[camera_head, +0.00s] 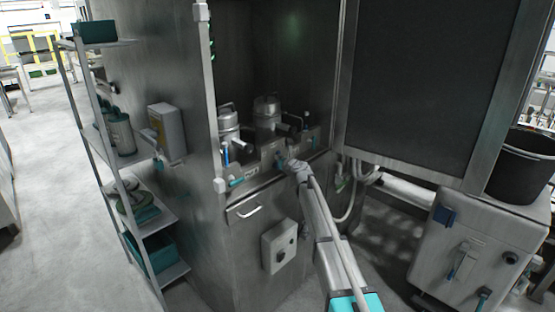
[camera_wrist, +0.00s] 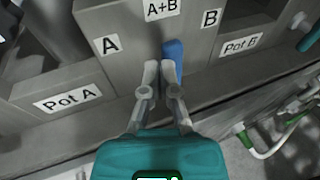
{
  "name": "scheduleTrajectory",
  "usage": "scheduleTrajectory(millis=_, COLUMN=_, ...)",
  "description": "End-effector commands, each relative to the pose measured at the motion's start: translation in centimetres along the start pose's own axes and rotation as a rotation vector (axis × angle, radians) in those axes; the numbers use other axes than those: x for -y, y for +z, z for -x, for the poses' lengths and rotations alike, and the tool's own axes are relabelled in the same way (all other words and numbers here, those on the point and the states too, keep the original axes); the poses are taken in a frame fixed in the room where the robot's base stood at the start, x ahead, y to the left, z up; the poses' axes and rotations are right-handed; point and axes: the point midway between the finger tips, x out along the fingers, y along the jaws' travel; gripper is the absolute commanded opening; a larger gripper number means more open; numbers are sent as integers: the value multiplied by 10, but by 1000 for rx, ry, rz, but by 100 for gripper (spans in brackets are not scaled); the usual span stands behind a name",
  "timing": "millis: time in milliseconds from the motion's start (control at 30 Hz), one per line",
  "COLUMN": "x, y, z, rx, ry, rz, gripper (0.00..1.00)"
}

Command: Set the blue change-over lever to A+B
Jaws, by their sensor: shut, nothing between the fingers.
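The blue change-over lever (camera_wrist: 173,52) shows in the wrist view, just beyond and slightly right of my fingertips. It stands below the A+B label (camera_wrist: 161,9), with the A label (camera_wrist: 110,44) to its left and the B label (camera_wrist: 210,18) to its right. Its base is partly hidden by my right finger. My gripper (camera_wrist: 160,66) is shut and empty, its tips close against the lever's left and near side; I cannot tell if they touch. In the head view my gripper (camera_head: 286,160) reaches to the panel in the cabinet opening, and the lever is not clear there.
Pot A (camera_wrist: 67,99) and Pot B (camera_wrist: 241,45) labels mark the blocks on either side. Metal pots (camera_head: 267,112) stand behind the panel. A dark cabinet door (camera_head: 425,90) hangs open on the right. A shelf rack (camera_head: 150,215) stands left.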

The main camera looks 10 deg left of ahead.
Motion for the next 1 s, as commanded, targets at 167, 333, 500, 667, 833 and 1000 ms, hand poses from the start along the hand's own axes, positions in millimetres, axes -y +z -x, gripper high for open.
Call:
scheduleTrajectory(millis=167, x=-6, y=-1, z=2, rx=0, ry=0, rz=0, gripper=0)
scheduleTrajectory(millis=333, x=-12, y=-1, z=4, rx=0, ry=1, rz=0, gripper=0)
scheduleTrajectory(millis=500, x=-16, y=-2, z=6, rx=0, ry=0, rz=0, gripper=0)
scheduleTrajectory(millis=667, x=-16, y=-2, z=6, rx=0, ry=0, rz=0, gripper=0)
scheduleTrajectory(millis=833, x=-16, y=-2, z=6, rx=0, ry=0, rz=0, gripper=0)
scheduleTrajectory(millis=1000, x=-16, y=-1, z=12, rx=0, ry=0, rz=0, gripper=0)
